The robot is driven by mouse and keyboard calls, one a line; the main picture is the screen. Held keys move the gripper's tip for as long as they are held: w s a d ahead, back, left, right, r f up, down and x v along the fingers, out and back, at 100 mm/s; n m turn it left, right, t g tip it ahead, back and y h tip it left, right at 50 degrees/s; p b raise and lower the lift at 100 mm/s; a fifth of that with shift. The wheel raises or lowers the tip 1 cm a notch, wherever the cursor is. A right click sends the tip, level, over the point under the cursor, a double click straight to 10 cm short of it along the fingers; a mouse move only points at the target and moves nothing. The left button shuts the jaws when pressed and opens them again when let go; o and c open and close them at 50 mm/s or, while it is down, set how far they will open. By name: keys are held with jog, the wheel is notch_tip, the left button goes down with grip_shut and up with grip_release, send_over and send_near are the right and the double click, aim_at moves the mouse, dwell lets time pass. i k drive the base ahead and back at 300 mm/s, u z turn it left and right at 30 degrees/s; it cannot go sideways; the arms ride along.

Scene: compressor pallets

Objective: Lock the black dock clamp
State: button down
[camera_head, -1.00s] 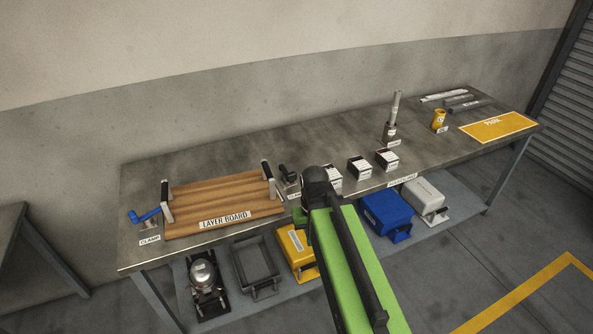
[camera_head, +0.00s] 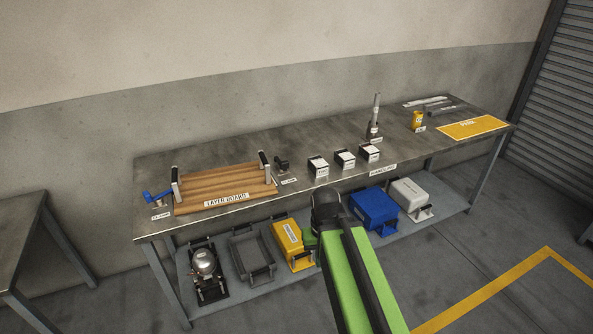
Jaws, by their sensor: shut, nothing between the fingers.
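The black clamp (camera_head: 282,163) stands on the bench just right of the layer board (camera_head: 226,190), with a small white label in front of it. It is too small for me to tell whether its lever is locked. A blue clamp (camera_head: 157,197) stands at the board's left end. My arm reaches up from the bottom of the view, and its black joint lies in front of the lower shelf, below and right of the black clamp. My gripper cannot be made out; it is hidden beyond the arm.
Several black-and-white blocks (camera_head: 345,160) stand right of the black clamp. A rod in a holder (camera_head: 374,130), a yellow cup (camera_head: 417,122) and a yellow mat (camera_head: 475,127) are farther right. The lower shelf holds a yellow box (camera_head: 287,240), a blue box (camera_head: 373,209) and a grey tray (camera_head: 250,261).

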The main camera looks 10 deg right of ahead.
aim_at(284, 165)
jog(key=u, duration=0.2)
jog(key=i, duration=0.7)
jog(key=u, duration=4)
jog(key=i, duration=0.1)
jog(key=z, duration=2.25)
jog(key=k, duration=0.7)
jog(key=u, duration=0.2)
jog(key=i, duration=1)
jog(key=u, duration=0.05)
